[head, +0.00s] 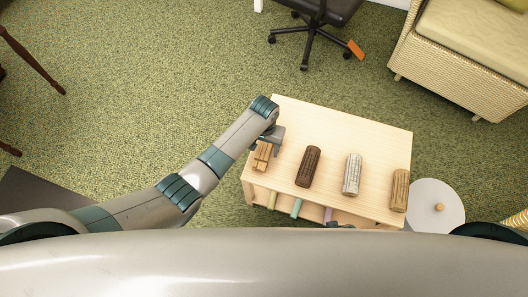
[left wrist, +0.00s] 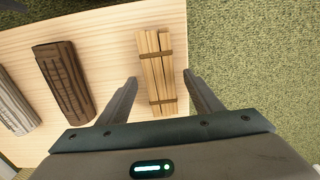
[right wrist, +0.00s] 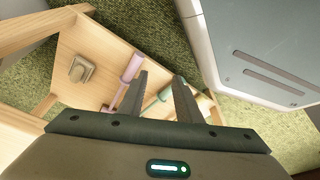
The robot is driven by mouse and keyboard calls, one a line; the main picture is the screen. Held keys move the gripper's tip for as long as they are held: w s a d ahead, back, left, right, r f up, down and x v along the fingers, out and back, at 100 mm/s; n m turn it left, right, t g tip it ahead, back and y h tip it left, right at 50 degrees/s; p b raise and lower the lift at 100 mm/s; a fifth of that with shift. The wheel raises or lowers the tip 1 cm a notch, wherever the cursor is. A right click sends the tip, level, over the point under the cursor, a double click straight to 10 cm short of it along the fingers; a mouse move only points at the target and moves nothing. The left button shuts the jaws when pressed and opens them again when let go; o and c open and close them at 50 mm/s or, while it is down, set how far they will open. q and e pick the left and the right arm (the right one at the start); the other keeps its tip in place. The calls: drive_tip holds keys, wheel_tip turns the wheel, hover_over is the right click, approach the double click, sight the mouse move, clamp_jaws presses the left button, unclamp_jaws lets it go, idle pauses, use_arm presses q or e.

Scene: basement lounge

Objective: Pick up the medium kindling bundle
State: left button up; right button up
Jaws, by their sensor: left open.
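The kindling bundle (head: 262,156), light split sticks held by two dark bands, lies on the left end of the pale wooden table (head: 340,128). In the left wrist view the bundle (left wrist: 157,60) lies lengthwise between the fingers, with its near end reaching into the gap. My left gripper (left wrist: 161,80) is open above it, one finger on each side, and I see no contact. In the head view my left gripper (head: 268,141) hides part of the bundle's far end. My right gripper (right wrist: 160,76) is open and empty near the table's lower shelf.
A dark brown log (head: 308,167), a whitish log (head: 352,174) and a light brown log (head: 400,190) lie to the bundle's right. Pastel-handled items (right wrist: 132,67) lie on the lower shelf. A round white stand (head: 436,205) is beside the table. Green carpet lies open to the left.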

use_arm(q)
drive_tip(key=shift+f, duration=1.2)
drive_tip(key=c, duration=1.2)
